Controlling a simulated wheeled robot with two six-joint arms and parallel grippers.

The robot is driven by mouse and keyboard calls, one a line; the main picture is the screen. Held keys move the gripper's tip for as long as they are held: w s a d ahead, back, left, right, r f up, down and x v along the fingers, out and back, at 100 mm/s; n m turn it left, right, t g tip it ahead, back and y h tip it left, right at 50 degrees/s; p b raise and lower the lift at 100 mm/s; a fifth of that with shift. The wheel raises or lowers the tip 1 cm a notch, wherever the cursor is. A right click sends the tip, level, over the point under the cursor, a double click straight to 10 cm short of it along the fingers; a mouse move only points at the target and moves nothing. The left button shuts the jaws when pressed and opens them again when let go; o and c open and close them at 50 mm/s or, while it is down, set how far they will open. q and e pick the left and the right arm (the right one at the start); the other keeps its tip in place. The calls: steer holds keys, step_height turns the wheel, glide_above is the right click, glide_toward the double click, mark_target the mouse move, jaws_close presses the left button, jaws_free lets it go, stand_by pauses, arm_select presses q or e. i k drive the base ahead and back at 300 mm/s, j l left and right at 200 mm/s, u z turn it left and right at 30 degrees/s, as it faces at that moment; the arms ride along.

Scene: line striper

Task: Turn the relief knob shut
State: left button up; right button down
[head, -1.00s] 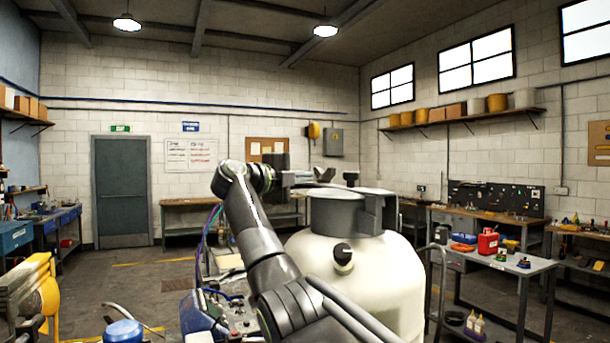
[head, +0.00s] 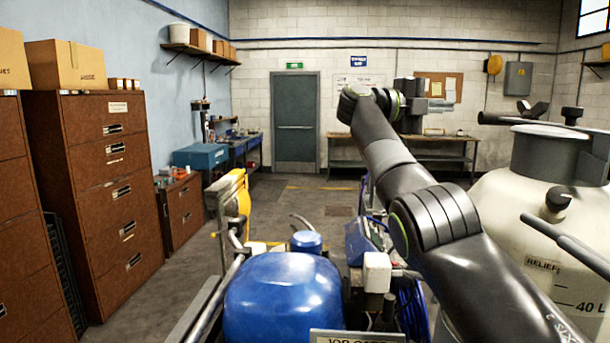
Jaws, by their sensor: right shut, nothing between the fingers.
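The relief knob (head: 557,199) is a small black knob on the front of the cream tank (head: 500,215) at the right. A RELIEF label (head: 542,264) is on the tank below it. My right gripper (head: 435,106) is at the end of the raised arm, left of the tank and well apart from the knob. It is shut and empty; its fingertips are small and hard to make out. My left gripper is not in view.
A grey lid (head: 550,150) with a black handle tops the tank. A grey bar crosses in front of the tank below the knob. A blue rounded tank (head: 283,300) stands at the lower middle. Brown drawer cabinets (head: 110,190) line the left; open floor lies beyond.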

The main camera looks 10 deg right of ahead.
mark_target(559, 198)
steer(key=k, duration=1.5)
